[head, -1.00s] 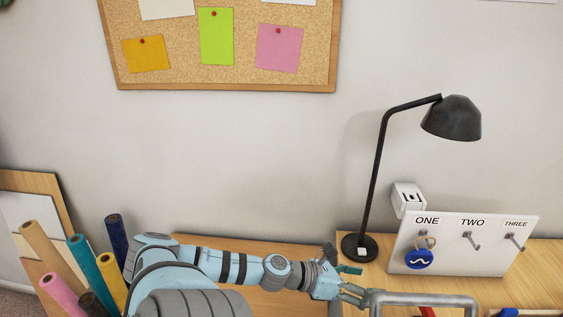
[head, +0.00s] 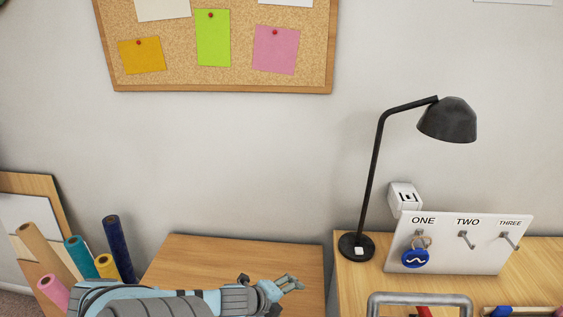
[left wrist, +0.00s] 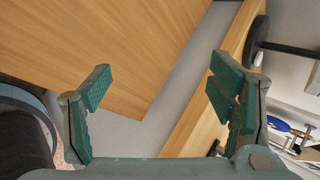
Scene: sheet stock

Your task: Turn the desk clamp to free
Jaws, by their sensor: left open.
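I cannot pick out the desk clamp with certainty in either view. A red piece (head: 424,311) shows at the bottom edge of the head view, inside a grey tube frame (head: 420,298), mostly cut off. My left gripper (head: 291,283) is at the lower middle of the head view, left of the desk with the lamp. In the left wrist view its green fingers (left wrist: 157,88) are wide apart with nothing between them. Beyond them are a wooden top, a grey gap and the desk's edge (left wrist: 205,110). My right gripper is not in view.
A black lamp (head: 374,180) stands on the desk (head: 352,285). Beside it is a white hook board (head: 460,255); a blue tag (head: 415,258) hangs under ONE. A lower wooden top (head: 250,258) lies left of the desk. Coloured rolls (head: 118,250) stand at the left.

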